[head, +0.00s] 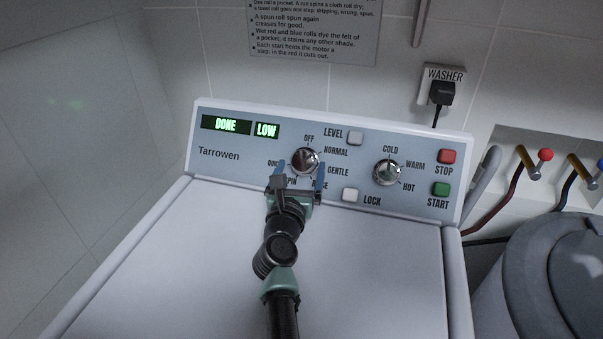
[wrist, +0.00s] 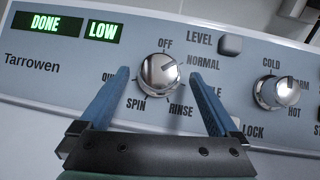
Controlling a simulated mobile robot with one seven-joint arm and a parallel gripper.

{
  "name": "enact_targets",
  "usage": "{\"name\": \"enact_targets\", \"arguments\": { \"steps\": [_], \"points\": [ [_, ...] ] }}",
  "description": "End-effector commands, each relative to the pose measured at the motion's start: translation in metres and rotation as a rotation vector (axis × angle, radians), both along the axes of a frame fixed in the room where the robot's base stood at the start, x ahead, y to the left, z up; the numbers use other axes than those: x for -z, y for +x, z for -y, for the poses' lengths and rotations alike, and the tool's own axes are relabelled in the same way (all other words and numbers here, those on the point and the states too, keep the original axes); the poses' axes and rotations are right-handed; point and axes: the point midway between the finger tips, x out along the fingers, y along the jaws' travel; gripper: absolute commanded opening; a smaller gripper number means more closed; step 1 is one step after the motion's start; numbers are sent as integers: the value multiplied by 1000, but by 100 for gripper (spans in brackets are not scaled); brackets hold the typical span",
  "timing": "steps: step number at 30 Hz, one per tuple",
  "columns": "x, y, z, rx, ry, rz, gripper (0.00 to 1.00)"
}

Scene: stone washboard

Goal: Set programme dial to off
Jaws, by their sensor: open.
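The programme dial (head: 305,160) is a round chrome knob on the washer's panel, with OFF above it and NORMAL, GENTLE, RINSE, SPIN and QUICK around it. In the wrist view the dial (wrist: 158,72) has a dark mark that seems to face the upper right, towards NORMAL; glare makes this unsure. My gripper (head: 300,169) is open and in front of the dial. In the wrist view its blue fingers (wrist: 160,74) stand on either side of the knob, apart from it. They cover parts of the QUICK and GENTLE labels.
The lit displays (head: 226,125) read DONE and LOW. A second knob (head: 388,172), for temperature, is to the right. STOP (head: 446,156) and START (head: 441,188) buttons are at the far right. LEVEL (head: 356,138) and LOCK (head: 351,195) buttons are close to the dial.

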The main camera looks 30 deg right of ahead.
Motion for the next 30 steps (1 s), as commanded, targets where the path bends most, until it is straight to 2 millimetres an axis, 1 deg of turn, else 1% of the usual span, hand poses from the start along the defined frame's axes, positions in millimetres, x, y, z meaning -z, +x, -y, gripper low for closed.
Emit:
{"name": "enact_targets", "arguments": {
  "steps": [1,6,16,17,21,23,24,29,30],
  "points": [
    [3,5,4,1,0,1,97],
    [1,13,11,-2,-1,1,97],
    [0,14,12,-2,-1,-1,97],
    [0,14,12,-2,-1,-1,93],
    [0,14,12,-1,-1,-1,68],
    [0,14,12,-1,-1,-1,57],
    [0,14,12,-1,-1,-1,50],
    [0,14,12,-2,-1,-1,21],
    [0,14,12,-2,-1,-1,14]
  ]
}}
